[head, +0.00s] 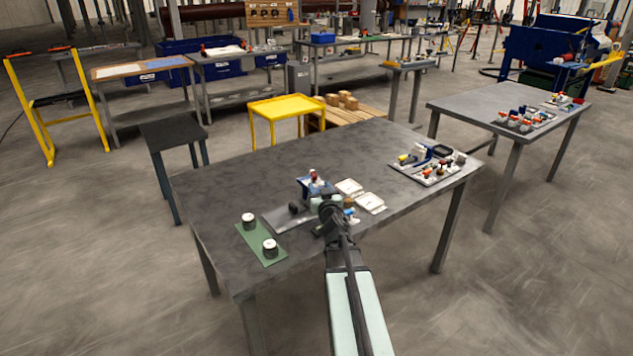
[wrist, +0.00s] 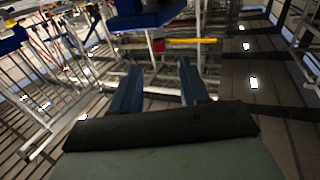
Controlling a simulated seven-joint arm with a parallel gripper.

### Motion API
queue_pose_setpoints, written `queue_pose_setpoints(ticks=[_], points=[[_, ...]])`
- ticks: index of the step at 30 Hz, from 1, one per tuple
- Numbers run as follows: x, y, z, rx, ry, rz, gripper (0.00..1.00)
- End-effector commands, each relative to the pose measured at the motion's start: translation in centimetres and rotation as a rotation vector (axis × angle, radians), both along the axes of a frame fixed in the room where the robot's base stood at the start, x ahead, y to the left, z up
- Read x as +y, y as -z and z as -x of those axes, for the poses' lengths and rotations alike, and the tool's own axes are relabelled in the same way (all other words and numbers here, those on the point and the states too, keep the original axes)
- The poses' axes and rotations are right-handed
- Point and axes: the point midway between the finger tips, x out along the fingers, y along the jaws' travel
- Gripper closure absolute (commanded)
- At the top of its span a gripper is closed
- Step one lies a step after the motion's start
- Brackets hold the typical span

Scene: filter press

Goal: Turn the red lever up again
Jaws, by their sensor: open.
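A small blue press (head: 312,188) stands on the dark grey table, with a red part (head: 313,174) on top that looks like the lever. Its exact angle is too small to tell. My gripper (head: 328,204) is at the front right of the press, and my arm hides part of it. In the wrist view my gripper (wrist: 160,65) has its two blue fingers apart, with nothing held between them. A blue body (wrist: 150,17) fills the top of that view, and a small red piece (wrist: 157,46) shows beyond the fingertips. I cannot tell whether this is the lever.
A green mat (head: 252,232) with two round weights lies at the left. White square pads (head: 370,203) lie right of the press. A tray of small parts (head: 418,178) sits at the table's right end. The table's back left is clear.

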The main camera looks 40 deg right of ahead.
Motion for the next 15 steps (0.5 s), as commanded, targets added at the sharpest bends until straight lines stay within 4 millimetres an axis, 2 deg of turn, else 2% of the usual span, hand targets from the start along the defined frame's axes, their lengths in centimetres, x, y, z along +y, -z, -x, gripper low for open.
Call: queue_pose_setpoints(ticks=[1, 5, 15], points=[[0.4, 0.0, 0.9, 0.000, 0.001, 0.000, 0.55], [0.7, 0.0, 1.7, 0.000, 0.001, 0.000, 0.55], [0.7, 0.0, 1.9, 0.000, 0.000, 0.000, 0.55]])
